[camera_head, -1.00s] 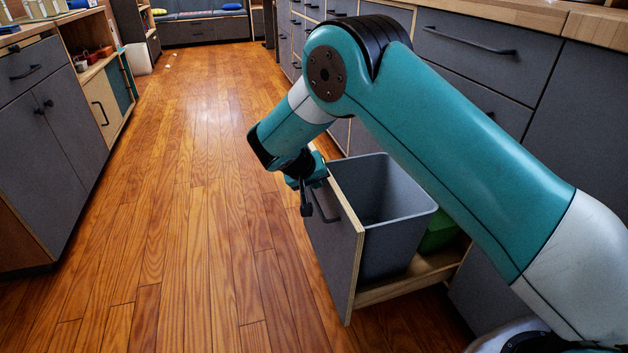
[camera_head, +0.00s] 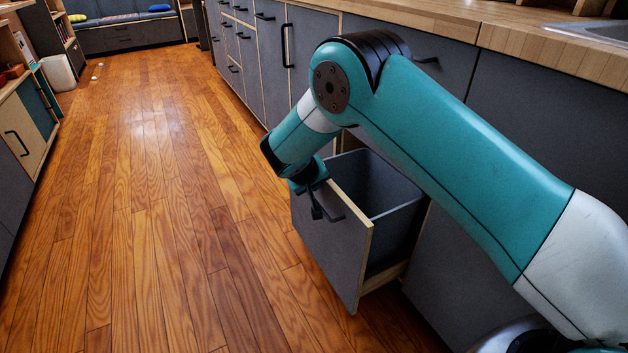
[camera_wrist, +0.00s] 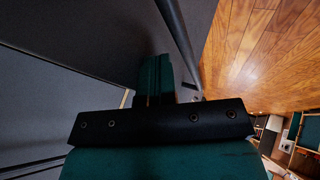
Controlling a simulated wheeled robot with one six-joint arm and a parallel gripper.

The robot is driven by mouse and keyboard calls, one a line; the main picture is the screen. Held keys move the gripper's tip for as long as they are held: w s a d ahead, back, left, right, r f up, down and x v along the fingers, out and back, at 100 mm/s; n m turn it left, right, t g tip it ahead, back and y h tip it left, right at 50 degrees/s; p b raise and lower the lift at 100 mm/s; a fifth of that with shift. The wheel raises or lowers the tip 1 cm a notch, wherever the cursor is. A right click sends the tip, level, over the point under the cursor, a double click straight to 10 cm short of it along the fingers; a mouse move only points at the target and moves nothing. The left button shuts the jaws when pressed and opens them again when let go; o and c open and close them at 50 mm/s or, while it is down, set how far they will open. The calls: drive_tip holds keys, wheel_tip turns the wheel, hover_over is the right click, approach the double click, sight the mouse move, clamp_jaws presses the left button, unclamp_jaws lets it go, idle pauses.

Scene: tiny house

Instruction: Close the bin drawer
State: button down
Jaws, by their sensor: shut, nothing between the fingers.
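The bin drawer (camera_head: 335,245) stands part way out of the grey cabinet row, with a grey bin (camera_head: 376,190) inside it. Its dark front panel has a black bar handle (camera_head: 343,204). My gripper (camera_head: 316,213) is shut and empty, at the outer face of the drawer front beside the handle. In the wrist view, my gripper (camera_wrist: 155,75) points along a dark panel with a dark bar (camera_wrist: 180,40) close to its right. I cannot tell whether the fingers touch the handle or the panel.
Grey cabinets with a wooden worktop (camera_head: 440,30) run along the right. Another cabinet (camera_head: 25,135) stands at the left. The wooden floor (camera_head: 150,220) between them is clear, apart from small white items far back. A bench (camera_head: 128,35) is at the far end.

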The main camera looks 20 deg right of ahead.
drive_tip(key=w+d+p, duration=0.2)
drive_tip(key=w+d, duration=0.1)
drive_tip(key=d, duration=1.2)
drive_tip(key=shift+w, duration=0.3)
drive_tip(key=shift+a+r, duration=0.1)
